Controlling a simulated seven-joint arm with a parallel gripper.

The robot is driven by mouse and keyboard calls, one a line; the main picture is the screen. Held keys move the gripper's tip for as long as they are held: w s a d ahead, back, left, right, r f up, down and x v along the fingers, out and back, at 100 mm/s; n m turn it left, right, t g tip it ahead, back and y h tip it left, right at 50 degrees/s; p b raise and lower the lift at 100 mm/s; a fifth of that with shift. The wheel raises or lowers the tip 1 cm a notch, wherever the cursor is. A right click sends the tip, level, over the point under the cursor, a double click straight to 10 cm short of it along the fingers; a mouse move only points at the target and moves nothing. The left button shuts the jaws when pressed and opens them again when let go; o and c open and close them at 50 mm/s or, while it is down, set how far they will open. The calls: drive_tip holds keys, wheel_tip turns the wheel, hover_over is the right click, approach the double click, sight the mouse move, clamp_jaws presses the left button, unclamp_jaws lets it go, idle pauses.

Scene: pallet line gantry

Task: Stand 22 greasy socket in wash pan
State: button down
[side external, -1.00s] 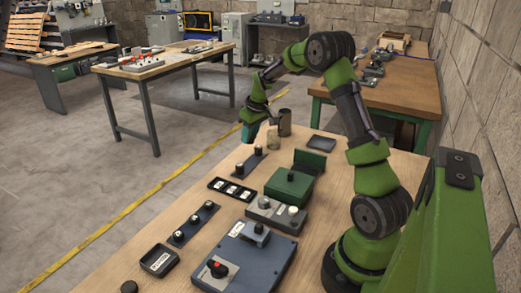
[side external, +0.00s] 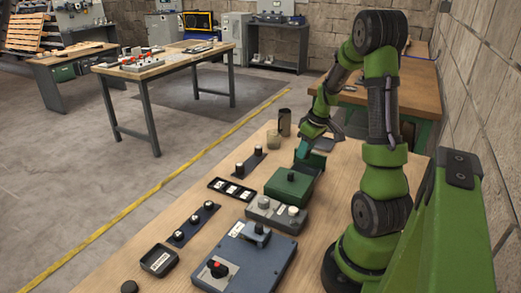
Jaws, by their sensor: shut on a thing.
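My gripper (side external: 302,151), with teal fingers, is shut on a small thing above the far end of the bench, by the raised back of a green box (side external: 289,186). The held thing is hidden or too small to make out. Dark, knob-like sockets stand on two strips: several on the near strip (side external: 192,227) and two on the far strip (side external: 248,163). I cannot read a 22 on any of them. A small black pan (side external: 159,262) with a white label lies at the near left. A dark flat tray (side external: 327,143) lies partly hidden behind my gripper.
A black tray with three white-marked slots (side external: 232,189) lies mid-bench. Nearby are a grey box with knobs (side external: 272,213) and a blue-grey box with a red knob (side external: 246,262). A glass jar (side external: 273,140) and a dark cylinder (side external: 284,122) stand at the far edge.

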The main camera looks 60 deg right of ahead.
sight(306, 158)
drive_tip(key=shift+f, duration=2.65)
drive_tip(key=shift+f, duration=0.65)
drive_tip(key=c, duration=0.8)
unclamp_jaws()
drive_tip(key=shift+o, duration=0.5)
drive_tip(key=o, duration=0.4)
drive_tip(key=shift+d+r, duration=0.1)
drive_tip(key=shift+r, duration=3.4)
